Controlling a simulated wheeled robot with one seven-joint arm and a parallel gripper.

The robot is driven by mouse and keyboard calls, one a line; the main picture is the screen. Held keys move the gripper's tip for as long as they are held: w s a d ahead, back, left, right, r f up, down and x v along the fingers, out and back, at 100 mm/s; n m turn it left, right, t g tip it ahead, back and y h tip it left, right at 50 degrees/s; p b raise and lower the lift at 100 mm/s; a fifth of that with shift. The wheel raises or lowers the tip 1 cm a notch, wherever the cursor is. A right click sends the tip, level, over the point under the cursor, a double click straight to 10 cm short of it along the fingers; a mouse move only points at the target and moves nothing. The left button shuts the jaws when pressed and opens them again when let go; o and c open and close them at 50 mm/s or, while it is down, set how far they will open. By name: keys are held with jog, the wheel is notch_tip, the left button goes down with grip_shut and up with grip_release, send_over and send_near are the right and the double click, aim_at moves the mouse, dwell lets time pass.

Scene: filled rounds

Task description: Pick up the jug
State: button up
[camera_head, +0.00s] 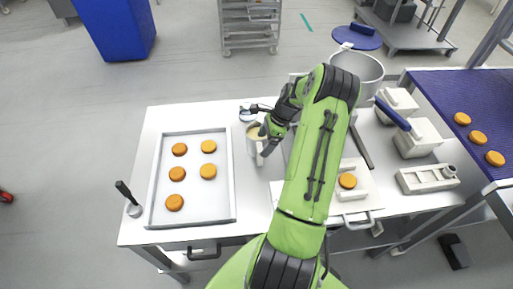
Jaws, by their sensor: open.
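The jug (253,147) is a small whitish vessel with tan contents showing at its top. It stands upright on the white table, just right of the tray. My gripper (264,132) is at the jug's upper right side, open. The green arm reaches over the table from the lower middle. My gripper covers part of the jug's right side. I cannot tell whether the fingers touch it.
A metal tray (235,200) with several orange-brown rounds lies on the left. A tool with a black handle (125,192) stands at the left edge. A large pot (360,66) and white blocks (418,138) stand right. A purple belt (470,95) is at the far right.

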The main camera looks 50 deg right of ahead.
aim_at(259, 150)
jog(key=x, duration=0.4)
jog(key=shift+s+a+f, duration=0.2)
jog(key=shift+a+f, duration=0.05)
jog(key=shift+w+f, duration=0.15)
jog(key=shift+f, duration=0.2)
jog(key=c, duration=1.4)
jog(key=shift+r, duration=0.1)
jog(key=shift+r, duration=0.1)
